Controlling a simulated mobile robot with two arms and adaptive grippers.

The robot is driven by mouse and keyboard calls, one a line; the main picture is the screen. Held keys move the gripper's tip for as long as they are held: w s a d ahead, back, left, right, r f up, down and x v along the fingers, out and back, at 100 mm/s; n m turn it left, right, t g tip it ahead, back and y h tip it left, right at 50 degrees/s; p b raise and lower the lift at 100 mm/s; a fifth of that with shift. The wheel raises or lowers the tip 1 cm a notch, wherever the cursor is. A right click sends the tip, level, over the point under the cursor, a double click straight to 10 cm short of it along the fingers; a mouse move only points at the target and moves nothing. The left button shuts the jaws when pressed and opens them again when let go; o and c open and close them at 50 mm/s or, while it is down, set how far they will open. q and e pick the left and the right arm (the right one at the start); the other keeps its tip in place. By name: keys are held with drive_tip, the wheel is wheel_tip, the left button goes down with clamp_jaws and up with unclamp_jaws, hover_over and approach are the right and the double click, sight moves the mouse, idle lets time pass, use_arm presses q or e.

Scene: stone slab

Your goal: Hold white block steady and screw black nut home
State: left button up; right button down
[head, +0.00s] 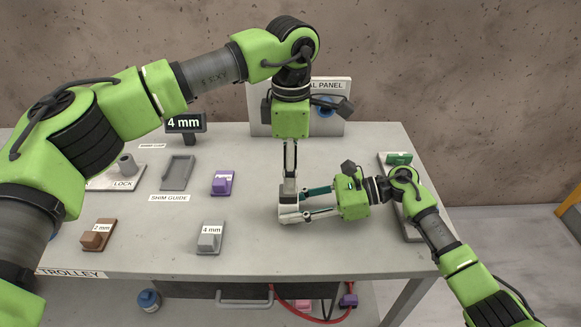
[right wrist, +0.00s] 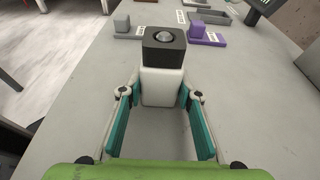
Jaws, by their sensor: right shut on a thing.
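The white block (head: 286,213) stands upright on the table, and my right gripper (head: 297,206) is shut on it from the right. In the right wrist view the white block (right wrist: 160,88) sits between the teal finger pads. The black nut (right wrist: 165,47), square with a round silver piece in its top, sits above the white block there. How far down it is seated I cannot tell.
A purple block (head: 222,182), a grey 4 mm block (head: 210,238), a brown 2 mm block (head: 98,236) and the shim guide (head: 177,172) lie to the left. A display (head: 186,123) reading 4 mm and an upright panel (head: 335,92) stand behind. The front middle is clear.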

use_arm(q)
drive_tip(key=shift+f, duration=0.1)
idle(0.5)
drive_tip(key=shift+f, duration=2.45)
drive_tip(key=c, duration=1.4)
